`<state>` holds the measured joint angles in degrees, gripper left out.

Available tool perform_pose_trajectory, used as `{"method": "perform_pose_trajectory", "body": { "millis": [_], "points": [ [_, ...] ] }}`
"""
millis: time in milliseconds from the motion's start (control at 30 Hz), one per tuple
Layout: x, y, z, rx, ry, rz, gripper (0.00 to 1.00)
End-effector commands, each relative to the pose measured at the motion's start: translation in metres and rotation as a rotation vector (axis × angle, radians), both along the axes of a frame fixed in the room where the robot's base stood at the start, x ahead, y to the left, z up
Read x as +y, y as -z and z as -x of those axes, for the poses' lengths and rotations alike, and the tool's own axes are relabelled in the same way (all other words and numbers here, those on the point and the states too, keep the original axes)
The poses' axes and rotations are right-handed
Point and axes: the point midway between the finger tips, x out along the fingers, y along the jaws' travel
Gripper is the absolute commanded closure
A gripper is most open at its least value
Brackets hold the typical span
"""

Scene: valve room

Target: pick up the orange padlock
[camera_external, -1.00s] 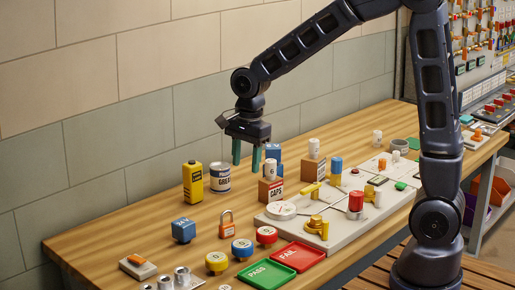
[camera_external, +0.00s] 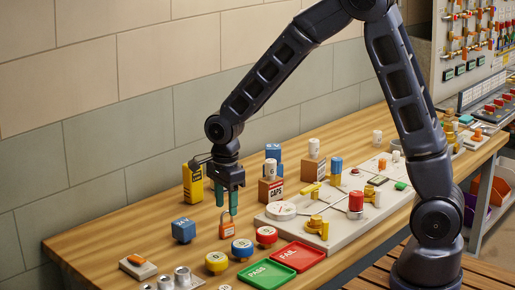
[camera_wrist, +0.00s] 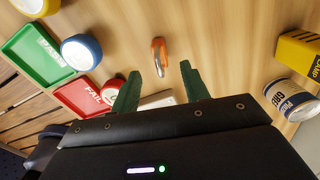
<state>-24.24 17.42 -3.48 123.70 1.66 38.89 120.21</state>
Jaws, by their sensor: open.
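The orange padlock (camera_external: 226,230) stands upright on the wooden bench, with its metal shackle on top, between the blue block and the round caps. My gripper (camera_external: 227,203) is open and empty, pointing down with its green fingertips just above and behind the padlock. In the wrist view the padlock (camera_wrist: 158,57) lies just beyond the gap between the two green fingers (camera_wrist: 160,84). The fingers do not appear to touch it.
A blue block (camera_external: 183,230) stands left of the padlock, and yellow, blue and red round caps (camera_external: 242,247) stand in front. A yellow box (camera_external: 193,184) and a grease can (camera_wrist: 291,99) are behind. Green PASS (camera_external: 265,274) and red FAIL (camera_external: 298,256) trays lie at the front.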

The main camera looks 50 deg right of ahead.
Motion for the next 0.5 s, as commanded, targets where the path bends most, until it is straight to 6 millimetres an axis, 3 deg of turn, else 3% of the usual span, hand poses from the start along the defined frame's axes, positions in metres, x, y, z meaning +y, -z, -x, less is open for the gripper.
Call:
{"method": "perform_pose_trajectory", "body": {
  "millis": [300, 500],
  "points": [
    [0.0, 0.04, 0.0, 0.003, 0.001, 0.0, 0.55],
    [0.001, 0.051, 0.0, 0.001, 0.001, 0.001, 0.55]
  ]
}}
